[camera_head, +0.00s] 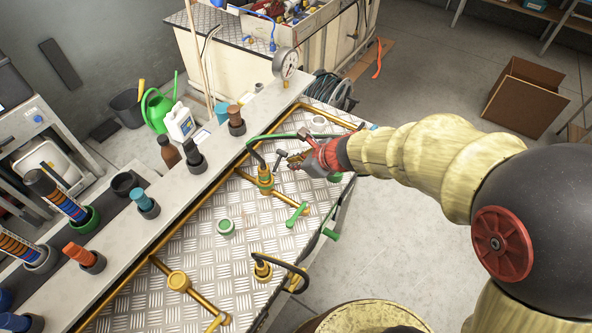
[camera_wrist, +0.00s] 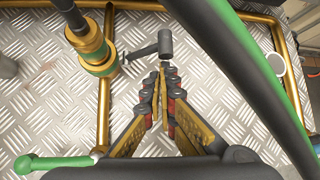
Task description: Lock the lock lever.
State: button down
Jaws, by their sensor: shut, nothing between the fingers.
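A dark grey lever (camera_wrist: 150,50) with a cylindrical knob sticks out to the right from a brass coupling (camera_wrist: 92,50) in the wrist view. It looks like the lock lever. In the head view, the lever (camera_head: 280,156) stands beside the coupling (camera_head: 265,182) on the brass pipework. My gripper (camera_wrist: 163,74) is shut and empty, its fingertips just below the knob in the wrist view. I cannot tell whether they touch it. In the head view, my gripper (camera_head: 291,160) is beside the lever, and its fingers partly hide that area.
A green-and-black hose (camera_wrist: 240,80) passes close on the right in the wrist view. A green-handled valve (camera_wrist: 58,162) is at lower left. Brass pipes run over the metal tread plate (camera_head: 195,250). A second coupling with a black hose (camera_head: 262,268) stands nearer the front.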

jog(key=shift+s+a+r+n+t+h+b, duration=0.2)
jog(key=shift+r+n+t+h+b, duration=0.1)
jog(key=shift+t+h+b, duration=0.15)
jog(key=shift+s+a+r, duration=0.35)
jog(key=shift+s+r, duration=0.1)
jog(key=shift+r, duration=0.05)
jog(key=shift+s+a, duration=0.1)
jog(key=shift+s, duration=0.05)
jog(key=shift+r, duration=0.15)
dwell(0.4)
